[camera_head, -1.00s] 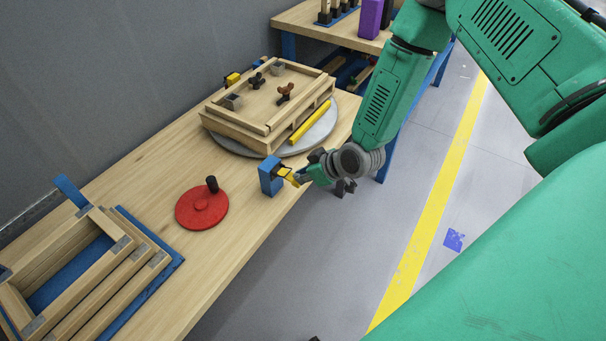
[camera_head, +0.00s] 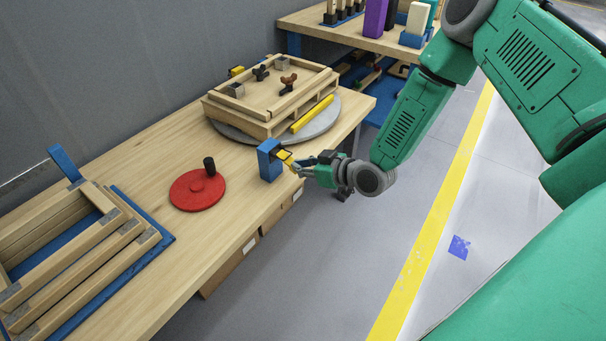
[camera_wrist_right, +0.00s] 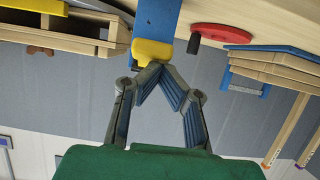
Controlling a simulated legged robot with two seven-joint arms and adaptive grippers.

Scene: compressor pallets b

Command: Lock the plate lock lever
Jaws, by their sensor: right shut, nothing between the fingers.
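The blue lock block (camera_head: 266,163) stands at the front edge of the wooden table. Its yellow lever (camera_head: 284,156) sticks out on the block's right side. My right gripper (camera_head: 297,164) is at the lever's outer end with its fingers together, and nothing is held between them. In the right wrist view the fingertips (camera_wrist_right: 156,67) meet just below the yellow lever (camera_wrist_right: 152,51), at or very near its surface; I cannot tell whether they touch. The blue block (camera_wrist_right: 157,16) is above it there. My left gripper is not in view.
A red disc with a black knob (camera_head: 197,190) lies left of the block. A round grey plate (camera_head: 232,132) carries a wooden pallet behind it. A wooden frame (camera_head: 88,262) on a blue base is at lower left. The floor (camera_head: 330,270) right of the table is clear.

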